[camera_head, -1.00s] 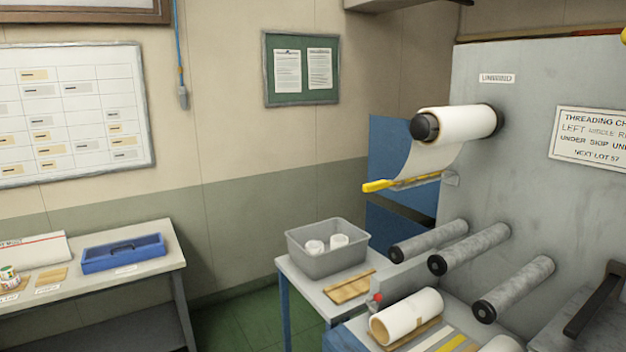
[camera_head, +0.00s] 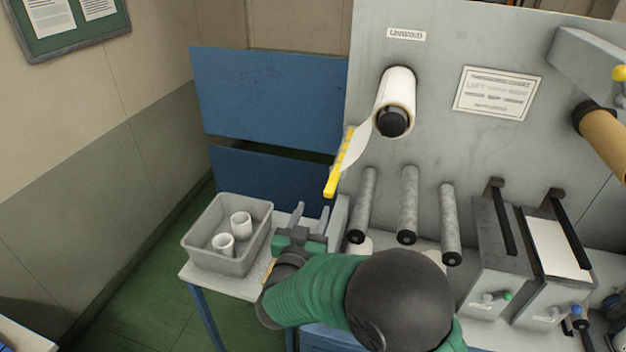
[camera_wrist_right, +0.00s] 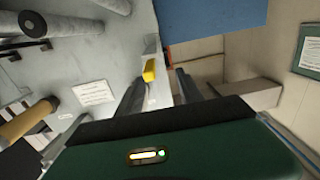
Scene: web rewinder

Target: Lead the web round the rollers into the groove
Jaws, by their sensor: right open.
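The white unwind roll (camera_head: 398,92) sits high on the grey machine panel, and its web (camera_head: 361,133) hangs down to the left. A yellow bar (camera_head: 341,163) is at the web's free end; its end also shows in the wrist view (camera_wrist_right: 149,70). Three grey rollers, left (camera_head: 363,205), middle (camera_head: 408,205) and right (camera_head: 450,225), stick out below. A brown core (camera_head: 604,140) is at the right edge. My right gripper (camera_head: 311,213) is open and empty, below and left of the bar, apart from it. I cannot make out the groove. My left gripper is out of view.
A grey bin (camera_head: 228,262) with two white cups stands on the small table left of my right gripper. Blue panels (camera_head: 268,95) are behind.

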